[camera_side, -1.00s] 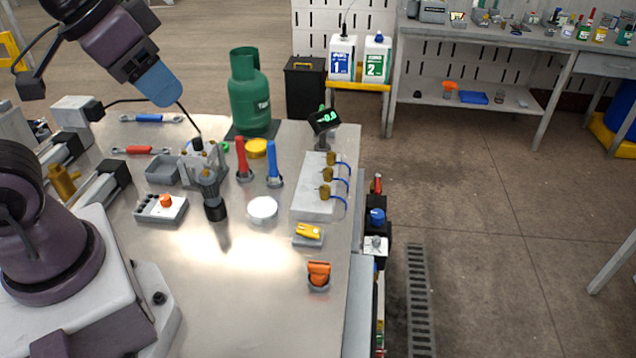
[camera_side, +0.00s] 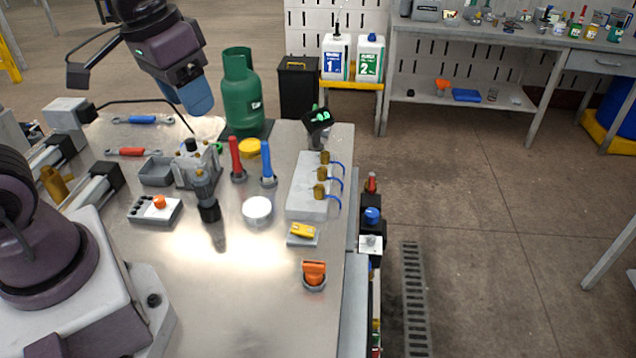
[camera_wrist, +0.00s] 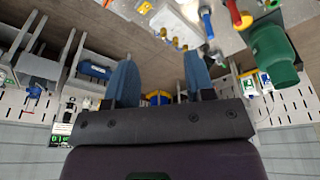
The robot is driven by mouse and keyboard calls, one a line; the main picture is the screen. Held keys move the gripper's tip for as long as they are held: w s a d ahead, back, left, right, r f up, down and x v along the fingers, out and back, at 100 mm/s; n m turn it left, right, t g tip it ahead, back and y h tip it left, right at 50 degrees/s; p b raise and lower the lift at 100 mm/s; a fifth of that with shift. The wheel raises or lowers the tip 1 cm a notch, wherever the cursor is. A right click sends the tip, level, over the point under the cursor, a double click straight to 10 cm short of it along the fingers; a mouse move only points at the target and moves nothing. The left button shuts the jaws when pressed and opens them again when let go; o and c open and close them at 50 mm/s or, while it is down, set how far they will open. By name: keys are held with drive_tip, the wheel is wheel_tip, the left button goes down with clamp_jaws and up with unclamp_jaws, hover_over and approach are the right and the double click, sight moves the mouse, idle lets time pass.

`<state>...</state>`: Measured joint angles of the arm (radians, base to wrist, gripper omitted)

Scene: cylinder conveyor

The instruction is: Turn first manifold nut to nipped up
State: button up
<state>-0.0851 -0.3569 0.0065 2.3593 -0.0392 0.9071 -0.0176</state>
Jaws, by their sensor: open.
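The manifold is a pale grey block (camera_side: 303,193) near the right edge of the bench. Three brass nuts (camera_side: 320,173) sit along its right side, with blue leads. I cannot tell which nut is the first or how tight any is. In the wrist view the brass nuts (camera_wrist: 175,42) show small near the top. My gripper (camera_side: 199,97) is high above the back left of the bench, left of the green cylinder and well away from the manifold. In the wrist view its two blue fingers (camera_wrist: 160,80) are apart with nothing held between them.
The green gas cylinder (camera_side: 242,100) stands at the back of the bench. A red-handled tool (camera_side: 235,155) and a blue-handled tool (camera_side: 267,160) stand upright left of the manifold. A small display (camera_side: 318,118) rises behind it. The front middle of the bench is clear.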

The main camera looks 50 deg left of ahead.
drive_tip(key=w+a+f+n+g+h, duration=0.25)
drive_tip(key=w+f+n, duration=0.35)
drive_tip(key=w, duration=0.4)
drive_tip(key=n+h, duration=0.2)
drive_tip(key=n, duration=0.9)
approach(319, 187)
drive_tip(key=x, duration=0.9)
drive_tip(key=shift+f, duration=0.1)
clamp_jaws()
